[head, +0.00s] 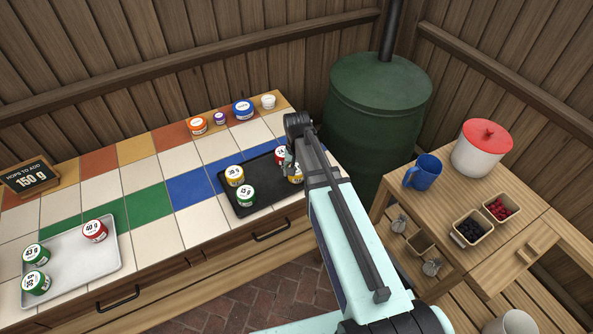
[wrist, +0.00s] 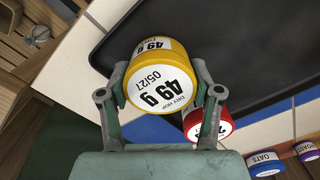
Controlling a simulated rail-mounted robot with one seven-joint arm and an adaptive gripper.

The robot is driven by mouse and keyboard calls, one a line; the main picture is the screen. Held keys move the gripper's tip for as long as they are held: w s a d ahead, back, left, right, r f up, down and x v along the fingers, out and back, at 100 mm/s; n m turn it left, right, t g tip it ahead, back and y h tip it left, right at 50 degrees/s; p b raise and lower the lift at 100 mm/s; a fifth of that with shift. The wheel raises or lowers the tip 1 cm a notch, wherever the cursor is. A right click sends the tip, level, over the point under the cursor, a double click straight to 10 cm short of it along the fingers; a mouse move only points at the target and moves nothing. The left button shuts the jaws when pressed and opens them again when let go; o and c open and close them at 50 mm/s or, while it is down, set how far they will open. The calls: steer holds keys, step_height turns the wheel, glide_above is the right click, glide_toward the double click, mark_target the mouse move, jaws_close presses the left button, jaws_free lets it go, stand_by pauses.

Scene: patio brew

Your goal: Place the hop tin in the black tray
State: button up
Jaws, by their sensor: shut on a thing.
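My gripper (wrist: 163,85) is shut on a yellow hop tin (wrist: 158,75) whose white lid reads 49 g, 05/27. The tin is at the edge of the black tray (wrist: 235,40); I cannot tell whether it touches the tray floor. In the head view my arm partly hides this tin (head: 296,177). The black tray (head: 268,199) also holds a yellow tin (head: 234,176), a green 45 g tin (head: 246,196) and a red tin (head: 281,154). The red tin shows close beside my right finger in the wrist view (wrist: 208,125).
A pale tray (head: 75,262) at left holds a red 40 g tin (head: 95,231) and two green tins. A sign (head: 31,178) reads 150 g. Small jars (head: 243,109) line the counter's back. A wooden table with a blue mug (head: 424,173) stands right.

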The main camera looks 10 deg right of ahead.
steer(key=shift+f, duration=0.1)
steer(key=o, duration=1.1)
steer(key=shift+f, duration=0.1)
steer(key=shift+o, duration=0.2)
step_height(320, 180, up, 12)
steer(key=b, duration=0.2)
steer(key=shift+r+b, duration=0.2)
steer(key=shift+b, duration=0.2)
